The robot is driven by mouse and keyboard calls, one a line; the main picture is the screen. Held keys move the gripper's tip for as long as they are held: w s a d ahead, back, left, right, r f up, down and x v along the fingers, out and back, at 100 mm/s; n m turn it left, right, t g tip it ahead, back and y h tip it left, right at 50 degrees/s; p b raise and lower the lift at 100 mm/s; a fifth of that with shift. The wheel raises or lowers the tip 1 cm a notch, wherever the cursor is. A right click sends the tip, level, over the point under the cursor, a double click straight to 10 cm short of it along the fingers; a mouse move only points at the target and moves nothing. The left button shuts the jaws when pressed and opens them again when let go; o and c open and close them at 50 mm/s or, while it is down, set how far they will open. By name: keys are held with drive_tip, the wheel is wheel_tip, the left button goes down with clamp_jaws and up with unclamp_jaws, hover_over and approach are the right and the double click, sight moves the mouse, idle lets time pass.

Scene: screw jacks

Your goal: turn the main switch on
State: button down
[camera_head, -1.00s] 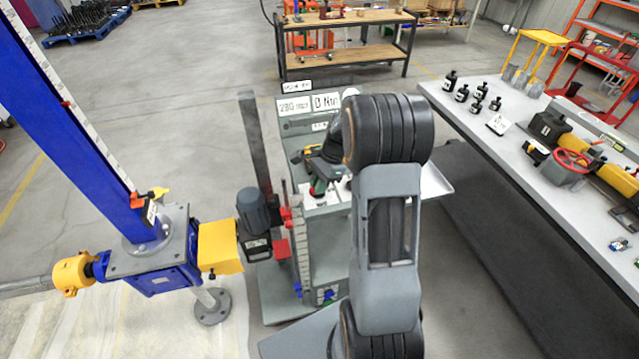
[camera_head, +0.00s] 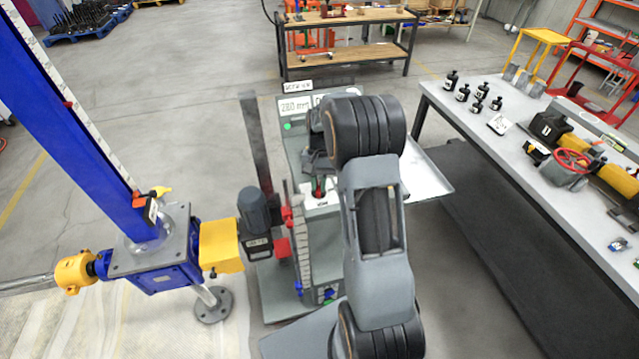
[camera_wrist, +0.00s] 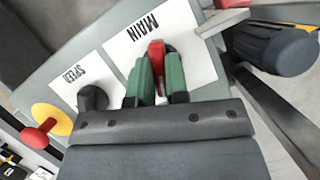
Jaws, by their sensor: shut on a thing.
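The main switch's red handle (camera_wrist: 156,52) stands on a white plate (camera_wrist: 185,45) marked MAIN in the wrist view. My gripper (camera_wrist: 158,72) has its green fingers on both sides of this handle and is shut on it. In the head view the red handle (camera_head: 319,186) shows small on the grey control cabinet, below my wrist. My arm hides part of the panel there. A green lamp (camera_head: 287,126) is lit on the panel, under the 280 mm display (camera_head: 293,106).
A black SPEED knob (camera_wrist: 92,97) and a red mushroom button (camera_wrist: 35,136) on yellow sit beside the switch. A motor (camera_wrist: 275,48) is close by on the other side. A workbench (camera_head: 500,150) stands to the right, the blue screw jack (camera_head: 155,270) to the left.

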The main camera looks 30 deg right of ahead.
drive_tip(key=shift+a+n+h, duration=0.1)
drive_tip(key=shift+n+h, duration=0.6)
drive_tip(key=shift+n, duration=1.2)
drive_tip(key=c, duration=1.1)
unclamp_jaws()
drive_tip(key=shift+g, duration=0.3)
drive_tip(key=b+v, duration=0.1)
drive_tip(key=v, duration=1.2)
drive_tip(key=shift+r, duration=0.45)
